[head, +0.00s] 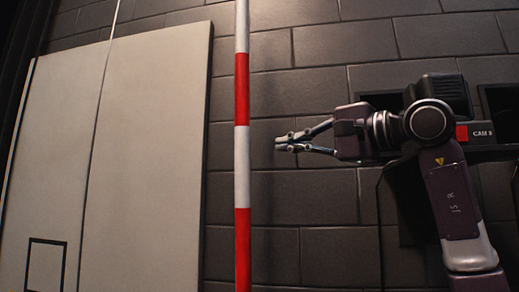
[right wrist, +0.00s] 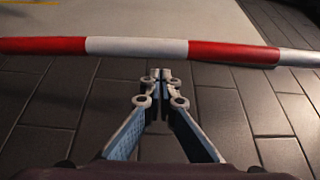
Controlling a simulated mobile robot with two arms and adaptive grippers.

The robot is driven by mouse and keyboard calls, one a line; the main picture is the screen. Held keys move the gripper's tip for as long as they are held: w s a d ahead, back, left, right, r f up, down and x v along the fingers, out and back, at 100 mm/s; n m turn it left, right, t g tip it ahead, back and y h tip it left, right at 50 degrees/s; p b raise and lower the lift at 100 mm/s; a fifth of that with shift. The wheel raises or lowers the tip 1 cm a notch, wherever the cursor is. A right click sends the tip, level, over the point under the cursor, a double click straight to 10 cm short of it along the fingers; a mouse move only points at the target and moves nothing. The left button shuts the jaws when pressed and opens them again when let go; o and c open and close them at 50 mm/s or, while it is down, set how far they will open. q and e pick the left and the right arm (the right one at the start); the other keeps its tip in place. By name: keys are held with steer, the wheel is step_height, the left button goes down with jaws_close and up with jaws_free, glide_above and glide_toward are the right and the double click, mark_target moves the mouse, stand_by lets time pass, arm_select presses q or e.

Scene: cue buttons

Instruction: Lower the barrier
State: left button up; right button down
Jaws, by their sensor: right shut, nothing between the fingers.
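The barrier is a red and white striped pole (head: 242,150) that runs from top to bottom of the head view, left of my right gripper. My right gripper (head: 279,143) is shut and empty, its fingertips pointing at the pole with a small gap in the picture. In the right wrist view the pole (right wrist: 135,46) crosses the upper part from side to side, beyond the closed fingertips (right wrist: 161,76). I cannot tell whether the fingertips touch it. My left gripper is not in view.
Dark grey tiles or blocks (head: 310,215) fill the background. A large pale panel (head: 150,150) lies left of the pole, with a thin line across it and a dark square outline (head: 45,240) near its lower left. The space around my right gripper is clear apart from the pole.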

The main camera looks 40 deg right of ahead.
steer(key=w+p, duration=0.3)
steer(key=w, duration=0.6)
steer(key=shift+w+a+r, duration=0.2)
steer(key=shift+w+a, duration=0.05)
steer(key=shift+a, duration=0.2)
